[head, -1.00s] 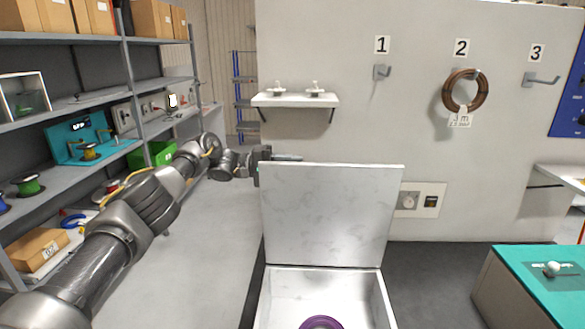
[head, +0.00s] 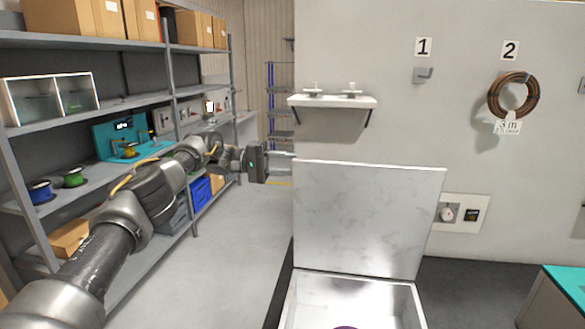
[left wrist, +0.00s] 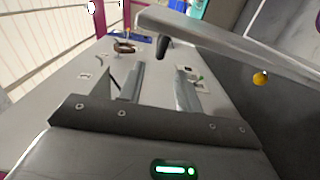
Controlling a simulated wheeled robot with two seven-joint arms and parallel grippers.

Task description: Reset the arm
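My left arm reaches in from the left in the head view. Its gripper (head: 283,168) is held in the air beside the left edge of a raised white lid (head: 368,220). In the left wrist view the two fingers (left wrist: 160,88) stand apart with nothing visible between them. My right arm and gripper are not in view.
A white open box (head: 355,300) with a purple item inside stands in front. Shelves (head: 80,195) with reels and cartons line the left. A small wall shelf (head: 332,102), hooks and a brown cable coil (head: 513,95) are on the wall. A teal-topped table (head: 568,285) stands right.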

